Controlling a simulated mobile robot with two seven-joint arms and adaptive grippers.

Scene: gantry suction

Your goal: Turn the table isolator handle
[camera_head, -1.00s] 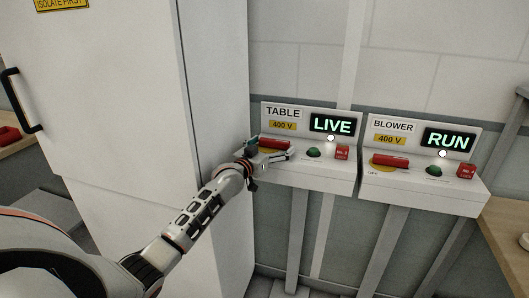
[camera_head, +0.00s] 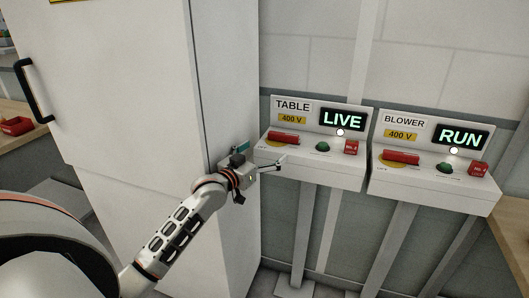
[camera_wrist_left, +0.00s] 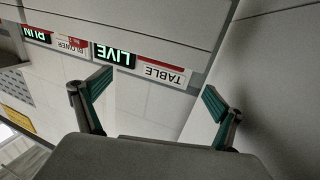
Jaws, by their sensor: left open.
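The table isolator handle (camera_head: 284,137) is a red bar on a yellow disc, on the left end of the TABLE box (camera_head: 312,170). It lies roughly crosswise, and the box's display (camera_head: 342,119) reads LIVE in green. My left gripper (camera_head: 262,156) is open and empty, just in front of and left of the handle, apart from it. In the left wrist view, the two teal-padded fingers (camera_wrist_left: 154,96) are spread wide. The TABLE label (camera_wrist_left: 163,73) shows upside down beyond them. My right gripper is not in view.
A green button (camera_head: 322,146) and a small red block (camera_head: 351,147) sit right of the handle. The BLOWER box (camera_head: 432,186), with its own red handle (camera_head: 401,157), reads RUN. A tall white cabinet (camera_head: 120,100) stands close on the left of my left gripper.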

